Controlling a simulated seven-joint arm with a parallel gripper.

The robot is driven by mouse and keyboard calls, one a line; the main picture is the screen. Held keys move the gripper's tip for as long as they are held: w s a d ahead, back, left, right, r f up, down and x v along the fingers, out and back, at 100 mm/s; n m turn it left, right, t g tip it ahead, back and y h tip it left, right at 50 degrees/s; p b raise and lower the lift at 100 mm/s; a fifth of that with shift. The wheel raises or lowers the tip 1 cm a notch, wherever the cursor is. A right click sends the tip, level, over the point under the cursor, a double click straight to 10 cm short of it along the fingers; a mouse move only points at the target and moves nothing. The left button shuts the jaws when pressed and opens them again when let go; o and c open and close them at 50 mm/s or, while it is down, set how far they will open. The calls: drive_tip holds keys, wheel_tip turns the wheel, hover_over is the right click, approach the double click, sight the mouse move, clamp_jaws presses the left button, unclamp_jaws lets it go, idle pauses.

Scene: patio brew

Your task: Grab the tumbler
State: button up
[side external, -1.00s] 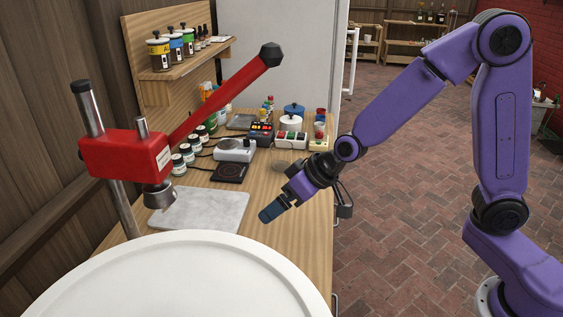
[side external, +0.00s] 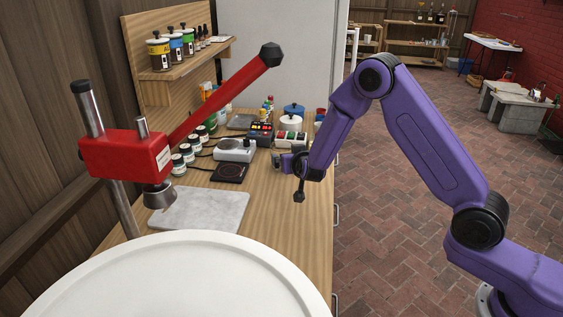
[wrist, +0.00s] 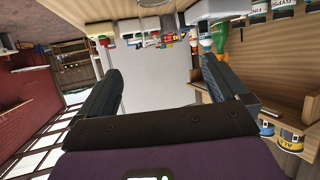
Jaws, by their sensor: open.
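I cannot pick out a tumbler for sure in either view. My gripper (side external: 281,162) is over the right side of the wooden bench (side external: 266,222), near the digital scale, and points away toward the back of the bench. In the wrist view my gripper (wrist: 160,66) has its two dark fingers wide apart with nothing between them. Beyond the fingers is the pale grey panel (wrist: 155,85). A small red item (side external: 320,114) at the bench's back right is partly hidden by my arm.
A red lever press (side external: 125,155) stands at the left above a marble slab (side external: 200,210). A white round top (side external: 170,280) fills the front. A scale (side external: 235,149), black pad (side external: 230,173) and jars (side external: 178,165) crowd mid-bench. The front right of the bench is clear.

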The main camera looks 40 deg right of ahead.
drive_tip(key=x, duration=1.6)
drive_tip(key=shift+a+f, duration=0.1)
drive_tip(key=shift+f, duration=0.1)
drive_tip(key=shift+c, duration=0.3)
drive_tip(key=c, duration=1)
